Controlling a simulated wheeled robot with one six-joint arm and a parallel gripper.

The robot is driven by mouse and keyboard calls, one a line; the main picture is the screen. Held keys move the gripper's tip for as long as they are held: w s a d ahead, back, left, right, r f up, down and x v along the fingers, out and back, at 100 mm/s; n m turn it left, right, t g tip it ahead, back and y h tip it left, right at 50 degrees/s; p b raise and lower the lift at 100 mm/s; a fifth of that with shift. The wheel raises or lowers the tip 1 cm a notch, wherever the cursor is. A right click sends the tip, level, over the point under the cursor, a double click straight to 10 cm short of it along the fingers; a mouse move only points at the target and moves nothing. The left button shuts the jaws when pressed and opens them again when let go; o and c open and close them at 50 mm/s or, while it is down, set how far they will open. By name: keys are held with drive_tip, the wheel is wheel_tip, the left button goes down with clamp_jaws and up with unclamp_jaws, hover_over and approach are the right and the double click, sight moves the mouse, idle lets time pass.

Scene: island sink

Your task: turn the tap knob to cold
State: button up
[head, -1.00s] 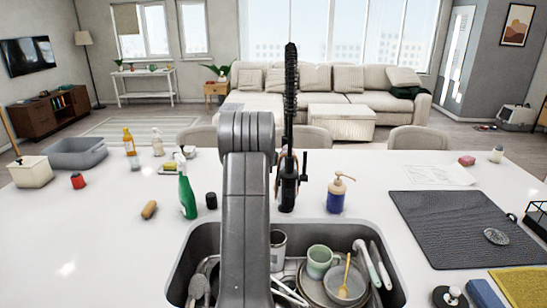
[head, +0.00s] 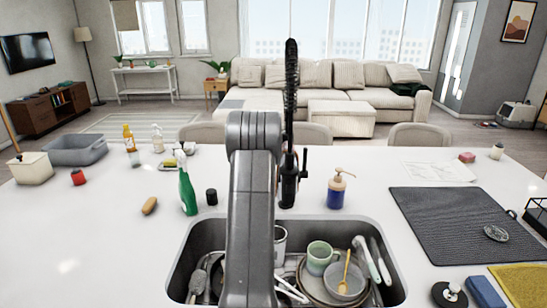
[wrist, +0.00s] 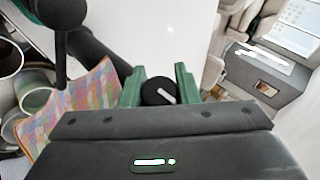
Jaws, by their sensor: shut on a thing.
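The black tap (head: 288,185) with its tall coiled neck (head: 291,90) stands behind the sink, just right of my arm in the head view. In the wrist view the round black tap knob (wrist: 152,91) with a white line mark sits between the green fingers of my gripper (wrist: 158,82). The fingers are shut on the knob, one on each side. The white line lies tilted. In the head view my gripper and the knob are hidden behind my own arm. I cannot see any cold or hot marking.
The sink (head: 190,250) holds dishes, including a green mug (head: 320,254). A green spray bottle (head: 187,192) and a soap dispenser (head: 337,190) stand near the tap. In the wrist view a checked cloth (wrist: 85,100) lies left of my gripper. The counter's left front is fairly clear.

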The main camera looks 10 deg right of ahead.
drive_tip(key=o, duration=1)
drive_tip(key=shift+c, duration=0.2)
drive_tip(key=b+v, duration=0.2)
drive_tip(key=v, duration=1.1)
drive_tip(key=shift+s+a+r, duration=0.2)
drive_tip(key=shift+s+r, duration=0.05)
drive_tip(key=p+x, duration=0.2)
drive_tip(key=x, duration=1.2)
drive_tip(key=shift+r, duration=0.1)
